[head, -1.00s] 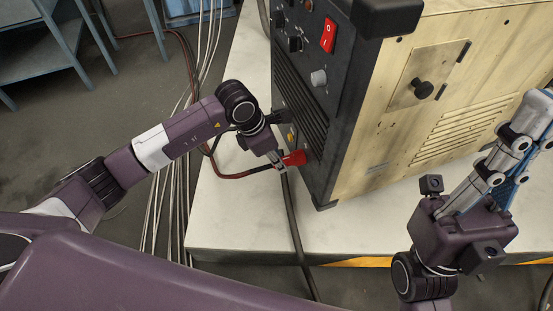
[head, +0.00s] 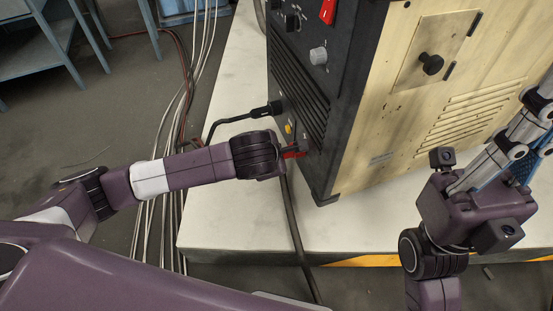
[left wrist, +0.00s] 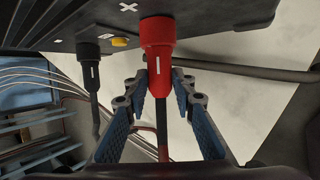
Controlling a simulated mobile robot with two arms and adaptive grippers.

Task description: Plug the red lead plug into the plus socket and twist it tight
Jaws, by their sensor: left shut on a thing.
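The red lead plug (left wrist: 157,40) stands with its far end at the black front panel of the welder, below the white plus mark (left wrist: 128,7), and looks seated in the socket there. Its white line points along the plug toward my wrist. My left gripper (left wrist: 161,84) is shut on the narrow rear end of the plug, a finger on each side. In the head view the red plug (head: 293,154) shows only as a small patch beside my left wrist. The socket opening is hidden. My right gripper (head: 515,150) is at the right, its fingertips not clearly shown.
A black plug (head: 268,109) with a black cable sits in the panel beside a yellow button (left wrist: 120,42). The welder (head: 350,100) stands on a pale table (head: 225,215). A dark hose (head: 295,225) crosses the table near my left wrist. Cables lie on the floor.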

